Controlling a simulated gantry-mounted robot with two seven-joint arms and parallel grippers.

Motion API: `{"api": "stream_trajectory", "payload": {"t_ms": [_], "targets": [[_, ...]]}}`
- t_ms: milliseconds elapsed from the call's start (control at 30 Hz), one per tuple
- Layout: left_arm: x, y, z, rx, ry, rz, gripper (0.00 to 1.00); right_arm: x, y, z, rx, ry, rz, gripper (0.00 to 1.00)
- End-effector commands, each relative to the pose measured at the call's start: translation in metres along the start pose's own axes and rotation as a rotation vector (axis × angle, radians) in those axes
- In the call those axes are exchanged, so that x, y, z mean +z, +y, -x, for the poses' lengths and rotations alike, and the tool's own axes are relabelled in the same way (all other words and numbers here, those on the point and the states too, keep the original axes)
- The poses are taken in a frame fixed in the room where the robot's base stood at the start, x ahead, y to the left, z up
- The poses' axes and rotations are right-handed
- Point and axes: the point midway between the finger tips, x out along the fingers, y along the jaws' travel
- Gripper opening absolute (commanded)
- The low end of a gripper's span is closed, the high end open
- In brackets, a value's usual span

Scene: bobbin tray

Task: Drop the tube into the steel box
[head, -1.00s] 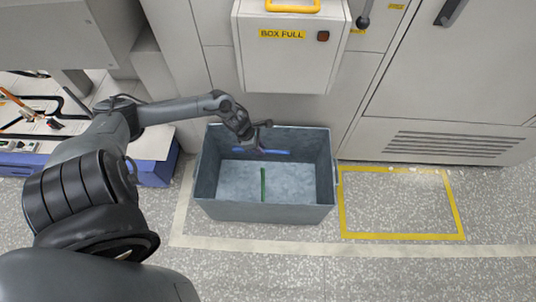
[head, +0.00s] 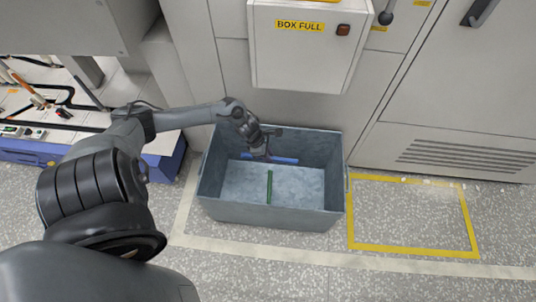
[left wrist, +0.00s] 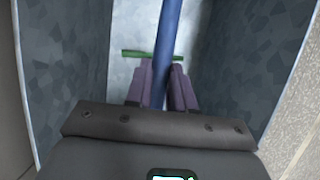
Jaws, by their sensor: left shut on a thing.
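The steel box (head: 270,214) is a grey-blue open bin on the floor in the head view. Its walls also show in the left wrist view (left wrist: 70,60). My left gripper (head: 262,154) reaches over the box's back wall area and is shut on a blue tube (head: 286,161). The tube lies crosswise in the head view, within the box's outline; its exact height cannot be told. In the left wrist view the blue tube (left wrist: 168,40) runs between the purple-grey fingers (left wrist: 160,84). A green tube (head: 269,186) lies on the box floor. My right gripper is not in view.
A cabinet labelled BOX FULL (head: 300,50) hangs behind the box. A yellow-marked floor area (head: 412,250) right of the box is empty. A white-topped bench (head: 60,110) with cables and tools stands at the left.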

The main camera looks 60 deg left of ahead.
Motion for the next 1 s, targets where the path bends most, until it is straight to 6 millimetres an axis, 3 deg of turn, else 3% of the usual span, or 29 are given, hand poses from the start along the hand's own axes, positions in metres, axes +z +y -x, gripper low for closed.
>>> {"api": "stream_trajectory", "payload": {"t_ms": [33,67,233,667,1000], "targets": [[0.000,0.000,0.000,0.000,0.000,0.000,0.00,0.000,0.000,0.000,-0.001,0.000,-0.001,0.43],[0.000,0.000,0.000,0.000,0.000,0.000,0.26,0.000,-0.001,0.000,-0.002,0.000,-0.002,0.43],[0.000,0.000,0.000,0.000,0.000,0.000,0.52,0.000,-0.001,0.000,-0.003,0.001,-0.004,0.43],[0.000,0.001,0.010,0.001,0.001,-0.001,0.53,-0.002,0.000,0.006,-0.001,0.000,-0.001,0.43],[0.001,0.000,0.065,0.001,0.003,-0.004,0.53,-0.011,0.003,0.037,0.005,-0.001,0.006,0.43]]}}
